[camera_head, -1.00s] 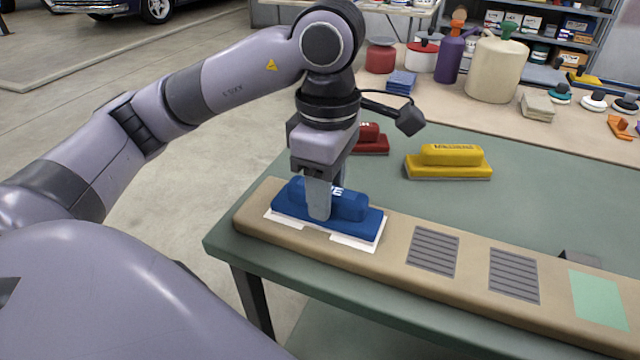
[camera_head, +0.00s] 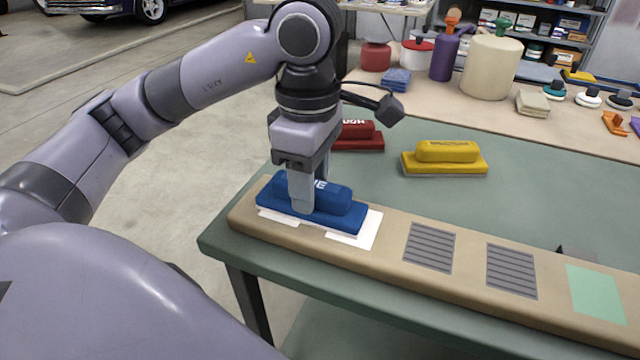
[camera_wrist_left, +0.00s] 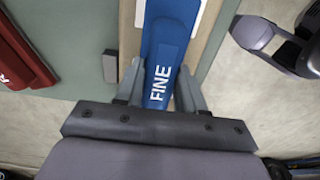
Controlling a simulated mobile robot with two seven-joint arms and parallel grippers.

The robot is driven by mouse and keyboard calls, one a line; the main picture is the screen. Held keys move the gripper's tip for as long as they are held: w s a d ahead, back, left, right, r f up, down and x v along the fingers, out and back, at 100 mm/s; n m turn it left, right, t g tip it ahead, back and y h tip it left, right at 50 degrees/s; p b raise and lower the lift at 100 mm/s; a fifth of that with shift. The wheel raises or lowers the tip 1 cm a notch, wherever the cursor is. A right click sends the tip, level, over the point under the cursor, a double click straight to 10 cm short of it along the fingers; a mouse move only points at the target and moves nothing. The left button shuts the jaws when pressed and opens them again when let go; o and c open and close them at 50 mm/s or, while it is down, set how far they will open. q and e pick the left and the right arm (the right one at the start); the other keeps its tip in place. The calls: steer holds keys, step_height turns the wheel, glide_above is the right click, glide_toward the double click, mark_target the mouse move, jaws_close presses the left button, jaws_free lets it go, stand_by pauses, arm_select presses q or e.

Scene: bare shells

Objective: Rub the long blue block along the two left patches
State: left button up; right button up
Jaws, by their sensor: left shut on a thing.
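The long blue block (camera_head: 337,208) lies over the white patches at the left end of the tan board. My left gripper (camera_head: 303,207) is shut on the block's handle from above. In the left wrist view the blue block (camera_wrist_left: 166,45), marked FINE, sits between the fingers (camera_wrist_left: 160,88). Two white patches show from under the block: part of the left one (camera_head: 277,216) and more of the right one (camera_head: 358,236). The block looks to rest on the patches. My right gripper is not in view.
Two grey striped patches (camera_head: 430,248) and a green patch (camera_head: 597,294) lie farther right on the board (camera_head: 385,262). A red block (camera_head: 362,141) and a yellow block (camera_head: 444,160) stand behind on the green table (camera_head: 540,205). Containers stand at the back.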

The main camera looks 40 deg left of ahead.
arm_select(q)
steer(key=shift+w+d, duration=0.2)
steer(key=shift+d, duration=0.55)
steer(key=shift+w+d, duration=0.15)
steer(key=shift+d, duration=0.55)
steer(key=shift+s+a, duration=0.2)
steer(key=shift+a, duration=0.55)
steer(key=shift+s+a, duration=0.15)
steer(key=shift+a, duration=0.55)
steer(key=shift+w+d, duration=0.2)
steer(key=shift+d, duration=0.5)
